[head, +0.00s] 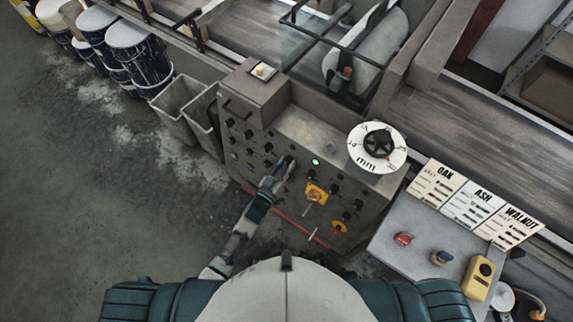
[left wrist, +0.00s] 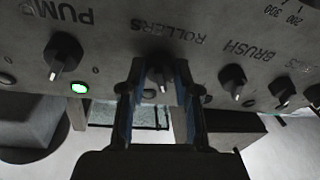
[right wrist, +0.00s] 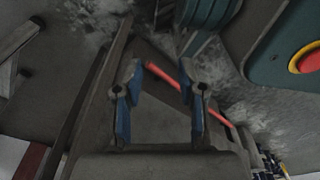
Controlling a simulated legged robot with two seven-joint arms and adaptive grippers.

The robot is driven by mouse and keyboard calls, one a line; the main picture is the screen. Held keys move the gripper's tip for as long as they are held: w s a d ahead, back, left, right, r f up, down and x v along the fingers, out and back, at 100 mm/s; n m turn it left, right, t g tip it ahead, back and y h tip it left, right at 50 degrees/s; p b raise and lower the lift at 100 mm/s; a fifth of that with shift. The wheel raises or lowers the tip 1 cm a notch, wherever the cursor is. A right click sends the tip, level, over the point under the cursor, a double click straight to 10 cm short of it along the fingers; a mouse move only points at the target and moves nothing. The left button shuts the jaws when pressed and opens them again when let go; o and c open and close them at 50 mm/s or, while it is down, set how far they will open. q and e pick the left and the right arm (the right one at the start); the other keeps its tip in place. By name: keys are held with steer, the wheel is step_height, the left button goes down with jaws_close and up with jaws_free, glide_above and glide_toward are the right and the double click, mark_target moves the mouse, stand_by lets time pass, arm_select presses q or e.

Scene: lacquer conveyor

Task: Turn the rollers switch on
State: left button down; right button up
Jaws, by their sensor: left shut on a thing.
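The rollers switch (left wrist: 161,74) is a dark knob under the label ROLLERS in the left wrist view. My left gripper (left wrist: 158,78) has a finger on each side of it and is shut on it. In the head view my left gripper (head: 277,172) reaches the front of the grey control panel (head: 262,142), hiding the switch there. The pump knob (left wrist: 64,54) is to the left, with a lit green lamp (left wrist: 79,88) below it. The brush knob (left wrist: 232,78) is to the right. My right gripper (right wrist: 161,98) is open and empty in the right wrist view.
A yellow switch plate (head: 315,194) and several other knobs sit close by on the panel. A white dial (head: 377,147) is on top. A side desk (head: 405,238) with signs and buttons stands right. Grey bins (head: 178,107) stand left of the panel.

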arm_select(q)
steer(key=m, duration=0.2)
steer(key=shift+w+a+m+h, duration=0.1)
steer(key=shift+a+m+h, duration=0.05)
steer(key=shift+m+h, duration=0.2)
steer(key=m+h, duration=0.1)
steer(key=m, duration=0.2)
steer(key=shift+g, duration=0.3)
steer(key=m+p, duration=0.1)
steer(key=m, duration=0.4)
steer(key=shift+w+g+h, duration=0.1)
steer(key=shift+g+h, duration=0.25)
steer(key=shift+g, duration=0.05)
steer(key=shift+m+h, duration=0.3)
steer(key=shift+m, duration=0.95)
arm_select(e)
steer(key=shift+s+d+f, duration=0.1)
steer(key=shift+s+f, duration=0.25)
steer(key=shift+s, duration=0.2)
steer(key=shift+s+f, duration=0.35)
steer(key=shift+s, duration=0.2)
arm_select(q)
steer(key=shift+g, duration=0.4)
arm_select(e)
steer(key=shift+s+f, duration=0.1)
steer(key=shift+s, duration=0.1)
